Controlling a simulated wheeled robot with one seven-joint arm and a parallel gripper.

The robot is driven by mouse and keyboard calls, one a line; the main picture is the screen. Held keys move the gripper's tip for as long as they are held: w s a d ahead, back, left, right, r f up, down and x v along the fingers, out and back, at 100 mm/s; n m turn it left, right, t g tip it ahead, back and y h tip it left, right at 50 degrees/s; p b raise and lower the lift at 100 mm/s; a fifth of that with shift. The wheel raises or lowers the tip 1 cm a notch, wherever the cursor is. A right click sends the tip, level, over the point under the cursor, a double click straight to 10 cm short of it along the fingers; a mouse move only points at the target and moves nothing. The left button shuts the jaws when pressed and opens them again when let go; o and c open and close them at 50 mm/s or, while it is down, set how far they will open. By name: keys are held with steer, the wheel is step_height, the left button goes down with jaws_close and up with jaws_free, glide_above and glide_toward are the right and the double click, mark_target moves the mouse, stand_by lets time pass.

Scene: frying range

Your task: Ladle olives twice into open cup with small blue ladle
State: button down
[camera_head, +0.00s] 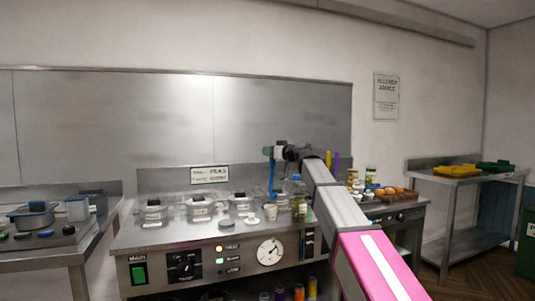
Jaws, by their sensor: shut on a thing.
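My gripper (272,151) is at the end of my arm, above the right part of the steel range. It is shut on the small blue ladle (271,180), which hangs roughly upright below it. The ladle's lower end is near a small pale open cup (270,212) on the range top. I cannot tell whether they touch or whether the ladle holds anything. Several lidded clear containers (198,208) stand in a row to the left of the cup. The olives are too small to make out.
The range (222,256) has knobs and a round dial on its front. Jars and bottles (298,195) stand close right of the ladle, partly behind my arm. A basket of brown food (388,192) is farther right. A side counter (60,252) stands left.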

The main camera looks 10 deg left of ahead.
step_height(320, 180, up, 9)
stand_by(0.8)
